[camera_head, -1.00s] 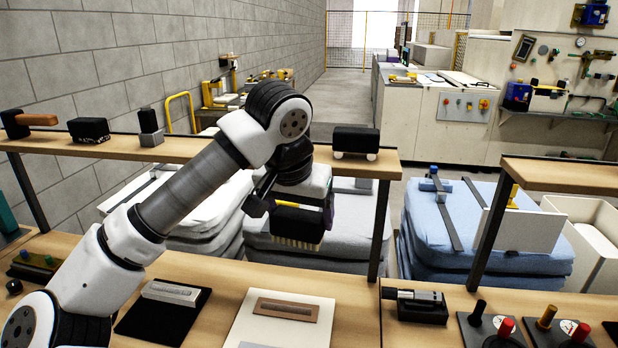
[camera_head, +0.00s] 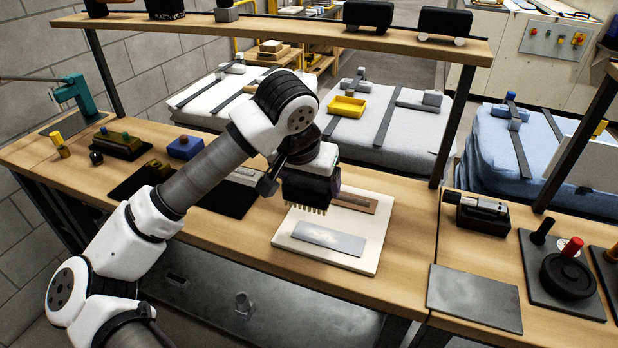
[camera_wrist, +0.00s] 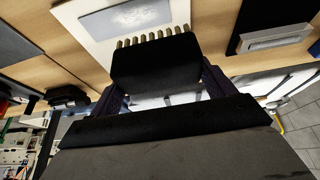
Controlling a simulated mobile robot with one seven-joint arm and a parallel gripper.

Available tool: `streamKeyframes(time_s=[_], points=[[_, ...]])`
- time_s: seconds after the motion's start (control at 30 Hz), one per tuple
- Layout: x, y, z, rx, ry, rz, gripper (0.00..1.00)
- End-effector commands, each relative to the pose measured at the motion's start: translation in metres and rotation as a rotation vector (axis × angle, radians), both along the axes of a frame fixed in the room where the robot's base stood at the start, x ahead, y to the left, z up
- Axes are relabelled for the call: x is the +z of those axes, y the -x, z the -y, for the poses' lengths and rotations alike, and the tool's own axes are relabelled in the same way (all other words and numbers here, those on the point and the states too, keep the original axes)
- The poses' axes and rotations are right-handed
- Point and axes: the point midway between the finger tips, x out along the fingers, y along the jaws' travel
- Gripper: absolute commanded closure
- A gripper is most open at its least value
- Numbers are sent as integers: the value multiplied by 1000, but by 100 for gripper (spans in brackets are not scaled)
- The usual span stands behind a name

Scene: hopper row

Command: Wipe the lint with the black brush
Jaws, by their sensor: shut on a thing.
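My gripper (camera_head: 303,176) is shut on the black brush (camera_head: 306,190), whose pale bristles point down. In the wrist view the brush (camera_wrist: 155,62) sits between the fingers with a row of bristles along its far edge. The brush is above the left part of a white board (camera_head: 372,240). A grey plate (camera_head: 328,238) lies on the board nearer to me, and a brown plate (camera_head: 355,202) lies behind it, partly hidden by my gripper. In the wrist view the grey plate (camera_wrist: 130,18) bears a pale mottled patch, perhaps the lint. Contact between bristles and board is not clear.
A black pad (camera_head: 228,202) with a light block lies left of the board. A black device (camera_head: 482,215) and a grey sheet (camera_head: 474,297) are to the right. A raised shelf (camera_head: 300,32) with black blocks runs behind the bench.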

Motion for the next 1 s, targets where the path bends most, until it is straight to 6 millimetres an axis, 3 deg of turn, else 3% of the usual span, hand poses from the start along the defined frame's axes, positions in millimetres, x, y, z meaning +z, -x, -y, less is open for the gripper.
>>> streamKeyframes(time_s=[0.17, 0.73, 1.0], points=[[-5, 0, 0, 1, -1, 2, 44], [-78, 0, -1, 1, 0, 1, 44], [-70, 11, 35, -3, -2, 2, 44]])
